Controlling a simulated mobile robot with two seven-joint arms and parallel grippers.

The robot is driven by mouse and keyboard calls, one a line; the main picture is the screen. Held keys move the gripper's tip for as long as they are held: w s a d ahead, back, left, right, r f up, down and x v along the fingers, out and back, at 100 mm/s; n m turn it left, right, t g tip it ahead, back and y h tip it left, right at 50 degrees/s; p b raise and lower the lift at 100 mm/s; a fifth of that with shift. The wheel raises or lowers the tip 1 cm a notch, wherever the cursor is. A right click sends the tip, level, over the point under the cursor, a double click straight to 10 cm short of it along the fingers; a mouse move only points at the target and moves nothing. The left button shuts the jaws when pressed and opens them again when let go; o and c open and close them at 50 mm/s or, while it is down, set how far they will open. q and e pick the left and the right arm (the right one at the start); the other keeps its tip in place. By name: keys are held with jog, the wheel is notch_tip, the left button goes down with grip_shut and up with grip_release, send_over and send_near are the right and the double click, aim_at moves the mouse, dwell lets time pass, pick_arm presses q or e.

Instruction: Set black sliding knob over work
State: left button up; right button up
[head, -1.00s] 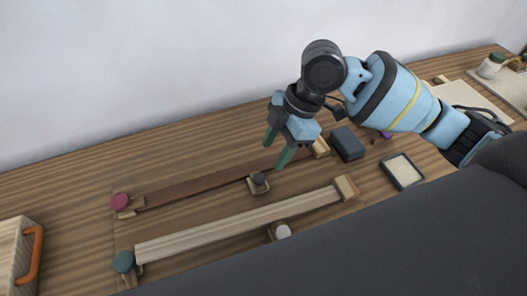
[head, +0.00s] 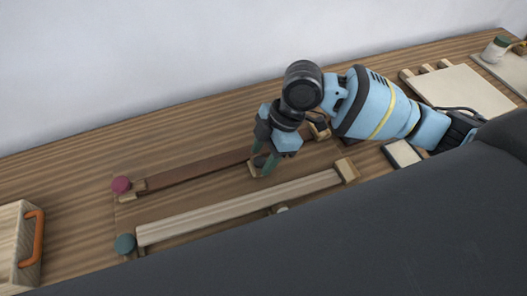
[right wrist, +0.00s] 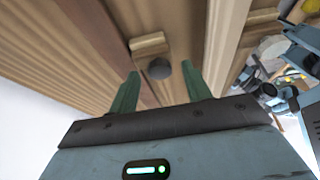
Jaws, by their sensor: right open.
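The black sliding knob (right wrist: 159,69) sits on a small wooden block beside a dark brown strip (head: 200,172). In the head view the knob (head: 260,161) is partly hidden by my right gripper (head: 262,168). The right gripper's green fingers are open and point down at the block. In the right wrist view the knob shows between the two fingertips of the gripper (right wrist: 160,72), with a gap on each side. I see no marking that reads "work". My left gripper is not in view.
A pale strip (head: 240,206) runs parallel in front, with a white knob (head: 282,209) mostly hidden at its near side. A red knob (head: 121,185) and a teal knob (head: 125,244) stand at the left ends. A wooden box with an orange handle (head: 38,238) is at far left.

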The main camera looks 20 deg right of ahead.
aim_at(252, 157)
grip_shut()
jog(key=shift+w, duration=1.55)
grip_release()
jog(key=v, duration=0.8)
jog(key=shift+s+a+f, duration=0.1)
jog(key=shift+f, duration=0.05)
